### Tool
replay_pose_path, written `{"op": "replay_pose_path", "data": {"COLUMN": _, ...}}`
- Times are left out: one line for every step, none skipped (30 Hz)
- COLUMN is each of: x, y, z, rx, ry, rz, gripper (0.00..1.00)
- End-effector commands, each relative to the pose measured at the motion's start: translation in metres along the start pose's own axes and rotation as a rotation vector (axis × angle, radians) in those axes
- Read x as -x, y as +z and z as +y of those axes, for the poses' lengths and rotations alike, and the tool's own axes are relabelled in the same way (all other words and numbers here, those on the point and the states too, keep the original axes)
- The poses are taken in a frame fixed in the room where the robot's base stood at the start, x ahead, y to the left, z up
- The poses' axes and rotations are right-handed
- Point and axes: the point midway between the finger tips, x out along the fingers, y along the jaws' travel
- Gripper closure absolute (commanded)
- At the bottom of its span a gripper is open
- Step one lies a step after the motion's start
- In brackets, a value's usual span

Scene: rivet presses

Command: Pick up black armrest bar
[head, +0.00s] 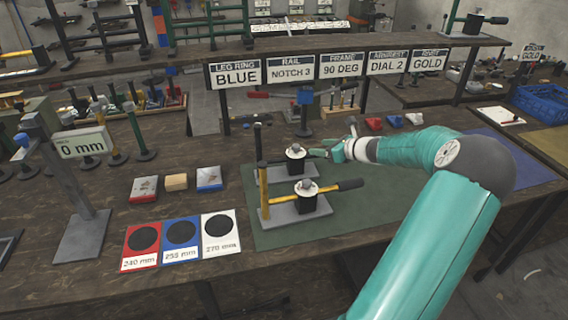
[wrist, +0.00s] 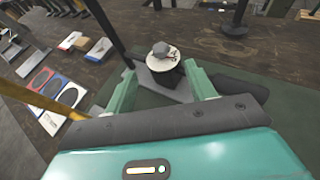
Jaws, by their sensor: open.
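A black upright bar (head: 257,145) stands at the left of the rear grey base plate on the green mat. It also shows in the wrist view (wrist: 105,28), beyond my left finger. A round white dial with a grey knob (head: 296,151) sits on a black block on that plate. My gripper (head: 318,152) is at the dial's right side. In the wrist view, my open, empty fingers (wrist: 160,88) frame the plate, with the dial (wrist: 163,57) just ahead.
The front press has a yellow upright (head: 263,188) and a yellow-and-black sideways handle (head: 345,185). Colored size cards (head: 181,241) and small blocks (head: 176,182) lie left. A sign rail (head: 315,68) stands behind. The mat's right part is mostly free.

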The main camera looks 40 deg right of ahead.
Motion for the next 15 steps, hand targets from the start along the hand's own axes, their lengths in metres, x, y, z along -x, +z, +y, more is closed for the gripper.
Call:
{"op": "replay_pose_path", "data": {"x": -0.007, "y": -0.001, "z": 0.001, "rx": -0.001, "ry": 0.004, "rz": -0.002, "gripper": 0.45}}
{"op": "replay_pose_path", "data": {"x": -0.012, "y": -0.001, "z": 0.001, "rx": -0.001, "ry": 0.005, "rz": -0.002, "gripper": 0.45}}
{"op": "replay_pose_path", "data": {"x": -0.019, "y": -0.001, "z": 0.001, "rx": -0.001, "ry": 0.004, "rz": -0.003, "gripper": 0.45}}
{"op": "replay_pose_path", "data": {"x": -0.025, "y": -0.001, "z": 0.002, "rx": -0.001, "ry": 0.005, "rz": -0.003, "gripper": 0.45}}
{"op": "replay_pose_path", "data": {"x": -0.031, "y": -0.001, "z": 0.002, "rx": -0.001, "ry": 0.006, "rz": -0.003, "gripper": 0.45}}
{"op": "replay_pose_path", "data": {"x": -0.038, "y": -0.001, "z": 0.002, "rx": -0.001, "ry": 0.005, "rz": -0.002, "gripper": 0.45}}
{"op": "replay_pose_path", "data": {"x": -0.043, "y": -0.002, "z": 0.002, "rx": -0.001, "ry": 0.004, "rz": -0.002, "gripper": 0.45}}
{"op": "replay_pose_path", "data": {"x": -0.049, "y": -0.002, "z": 0.002, "rx": -0.001, "ry": 0.004, "rz": -0.002, "gripper": 0.45}}
{"op": "replay_pose_path", "data": {"x": -0.056, "y": -0.002, "z": 0.002, "rx": 0.0, "ry": 0.004, "rz": -0.001, "gripper": 0.45}}
{"op": "replay_pose_path", "data": {"x": -0.06, "y": -0.002, "z": 0.002, "rx": 0.0, "ry": 0.004, "rz": -0.001, "gripper": 0.45}}
{"op": "replay_pose_path", "data": {"x": -0.064, "y": -0.002, "z": 0.002, "rx": 0.0, "ry": 0.003, "rz": -0.001, "gripper": 0.45}}
{"op": "replay_pose_path", "data": {"x": -0.068, "y": -0.001, "z": 0.002, "rx": 0.0, "ry": 0.004, "rz": -0.001, "gripper": 0.45}}
{"op": "replay_pose_path", "data": {"x": -0.071, "y": -0.001, "z": 0.002, "rx": 0.0, "ry": 0.003, "rz": -0.001, "gripper": 0.45}}
{"op": "replay_pose_path", "data": {"x": -0.073, "y": -0.001, "z": 0.002, "rx": 0.0, "ry": 0.003, "rz": -0.001, "gripper": 0.45}}
{"op": "replay_pose_path", "data": {"x": -0.075, "y": -0.001, "z": 0.002, "rx": 0.0, "ry": 0.002, "rz": -0.001, "gripper": 0.45}}
